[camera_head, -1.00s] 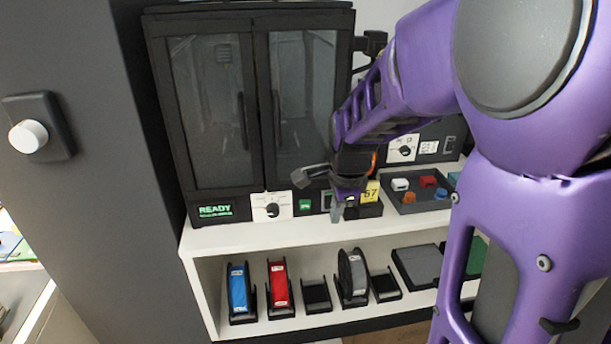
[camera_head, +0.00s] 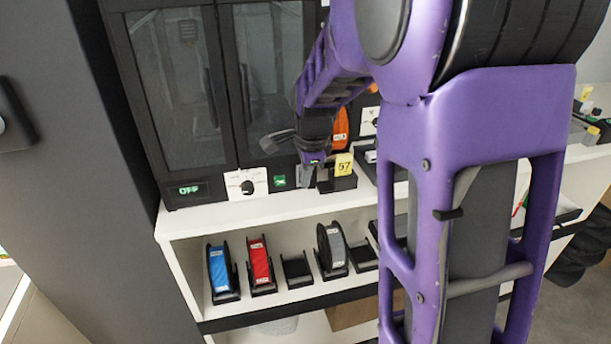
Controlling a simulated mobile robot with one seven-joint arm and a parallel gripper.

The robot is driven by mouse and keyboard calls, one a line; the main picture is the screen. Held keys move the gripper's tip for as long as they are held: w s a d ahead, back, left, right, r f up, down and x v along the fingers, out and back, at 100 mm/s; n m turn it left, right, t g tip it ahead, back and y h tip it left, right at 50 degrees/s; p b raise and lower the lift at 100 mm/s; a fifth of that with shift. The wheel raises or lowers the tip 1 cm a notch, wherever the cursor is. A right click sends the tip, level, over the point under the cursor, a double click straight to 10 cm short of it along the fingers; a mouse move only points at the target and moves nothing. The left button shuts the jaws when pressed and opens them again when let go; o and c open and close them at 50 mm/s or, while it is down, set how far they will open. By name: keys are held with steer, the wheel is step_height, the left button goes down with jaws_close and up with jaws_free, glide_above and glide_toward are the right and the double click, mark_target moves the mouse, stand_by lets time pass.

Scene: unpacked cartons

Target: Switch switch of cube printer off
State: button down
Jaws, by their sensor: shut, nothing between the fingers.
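The cube printer (camera_head: 228,95) is a black cabinet with two glass doors, standing on a white shelf. Its small display (camera_head: 189,190) at the lower left shows green "OFF". A black knob (camera_head: 247,187) sits on a white plate to the right of the display. A small green switch (camera_head: 280,182) is right of the knob. My gripper (camera_head: 306,178) is shut and empty, pointing down in front of the printer's lower right. It is just right of the green switch; I cannot tell whether it touches anything. My arm hides the printer's right side.
A black holder with a yellow "57" tag (camera_head: 344,165) stands close to my gripper's right. Blue (camera_head: 220,268), red (camera_head: 261,262) and grey (camera_head: 332,249) spools stand on the lower shelf. A dark grey panel (camera_head: 70,200) rises at the left. The shelf's front strip is clear.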

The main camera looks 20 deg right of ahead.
steer(key=shift+r, duration=0.1)
steer(key=shift+r+p, duration=0.75)
steer(key=shift+r, duration=0.05)
steer(key=shift+s, duration=0.15)
